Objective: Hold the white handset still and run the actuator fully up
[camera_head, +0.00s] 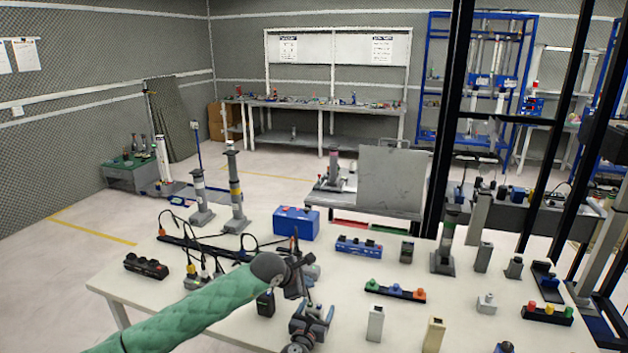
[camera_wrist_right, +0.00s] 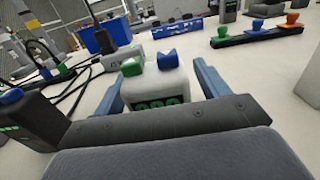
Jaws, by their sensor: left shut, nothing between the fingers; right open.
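The white handset (camera_wrist_right: 155,88) has a green button and a blue button on top and a green display on its near face. In the right wrist view it stands between the spread blue fingers of my right gripper (camera_wrist_right: 165,92). That gripper (camera_head: 312,312) is open. My left gripper (camera_head: 294,284), on the green-sleeved arm, is shut and empty close to the right gripper. In the head view it largely hides the handset area. Two column actuators, one with yellow bands (camera_head: 236,190) and a shorter one (camera_head: 200,200), stand upright behind; which one the handset drives cannot be told.
A black handset (camera_head: 265,303) stands left of the grippers. A grey box (camera_wrist_right: 112,64) with a cable stands just behind the white handset. Cables and a blue box (camera_head: 296,223) lie beyond. A button strip (camera_head: 395,291) and several small blocks occupy the table's right side.

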